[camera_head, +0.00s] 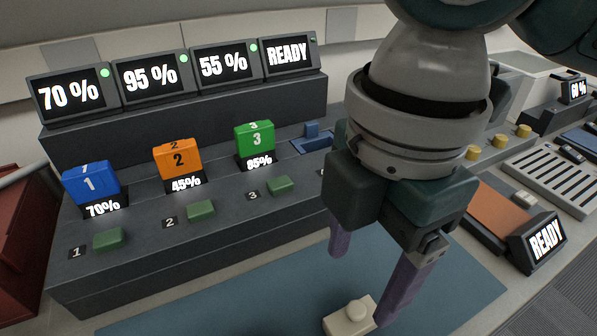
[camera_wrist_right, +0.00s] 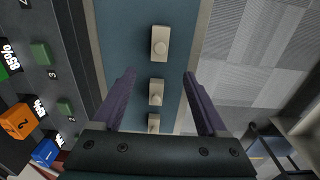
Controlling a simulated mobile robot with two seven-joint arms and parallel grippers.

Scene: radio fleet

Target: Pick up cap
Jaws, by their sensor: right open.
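A beige cap, a small block with a round knob on top, (camera_head: 349,317) sits on the blue mat (camera_head: 270,300) at the bottom of the head view. The right wrist view shows several such beige caps in a row on the mat: a far one (camera_wrist_right: 160,44), a middle one (camera_wrist_right: 156,92) and a near one (camera_wrist_right: 153,123), partly hidden by my gripper body. My right gripper (camera_head: 362,286) is open and empty, with purple fingers pointing down above the mat. In the wrist view its fingers (camera_wrist_right: 159,76) lie either side of the row. My left gripper is not in view.
A dark console holds blue (camera_head: 90,186), orange (camera_head: 177,160) and green (camera_head: 255,140) numbered blocks, with screens (camera_head: 70,93) behind. Green buttons (camera_head: 201,211) line its front. At right are an orange pad (camera_head: 498,212), a READY display (camera_head: 544,241) and a slotted tray (camera_head: 548,182).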

